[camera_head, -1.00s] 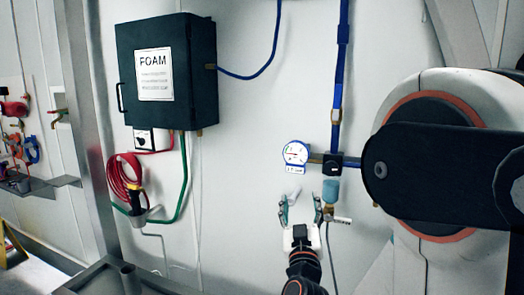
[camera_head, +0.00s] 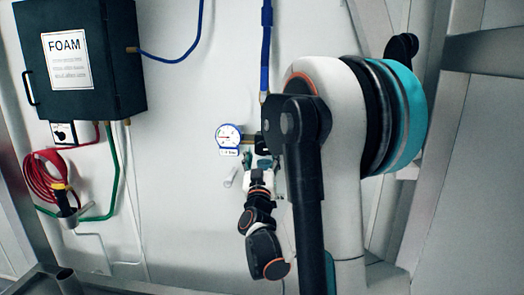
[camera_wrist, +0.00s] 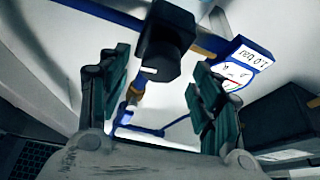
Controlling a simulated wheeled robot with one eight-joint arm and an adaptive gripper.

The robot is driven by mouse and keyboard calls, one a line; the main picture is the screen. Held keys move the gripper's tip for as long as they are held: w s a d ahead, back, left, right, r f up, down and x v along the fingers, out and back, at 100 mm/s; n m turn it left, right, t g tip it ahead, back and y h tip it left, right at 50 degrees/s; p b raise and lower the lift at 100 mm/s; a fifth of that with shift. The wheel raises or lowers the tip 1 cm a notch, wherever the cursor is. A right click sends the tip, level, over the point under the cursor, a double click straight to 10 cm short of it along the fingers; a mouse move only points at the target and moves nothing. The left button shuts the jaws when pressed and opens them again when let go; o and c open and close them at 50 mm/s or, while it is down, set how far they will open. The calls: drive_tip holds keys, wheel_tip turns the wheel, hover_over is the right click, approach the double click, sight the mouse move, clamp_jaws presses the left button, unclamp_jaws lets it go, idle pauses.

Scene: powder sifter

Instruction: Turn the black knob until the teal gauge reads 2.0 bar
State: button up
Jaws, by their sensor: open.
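The gauge (camera_head: 228,136) has a round white dial with a blue rim and a small label below it. It is on the wall, left of the blue pipe fitting. Its blue-edged label also shows in the wrist view (camera_wrist: 246,60), tilted; it seems to read 1.0 bar. The black knob (camera_wrist: 166,45) is in the wrist view, just beyond and between my fingertips. In the head view the knob is mostly hidden by my arm. My gripper (camera_head: 261,164) is just below the fitting, and its spread, teal-padded fingers (camera_wrist: 160,85) are not touching the knob.
A blue hose (camera_head: 266,45) runs down the wall to the fitting. A black FOAM box (camera_head: 112,60) and a coiled red hose (camera_head: 42,178) are on the left. Metal frame posts (camera_head: 447,150) stand at the right. The wall between box and gauge is mostly bare.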

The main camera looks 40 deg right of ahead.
sight(263, 148)
drive_tip(key=shift+x, duration=1.25)
drive_tip(key=c, duration=1.1)
drive_tip(key=shift+o, duration=0.2)
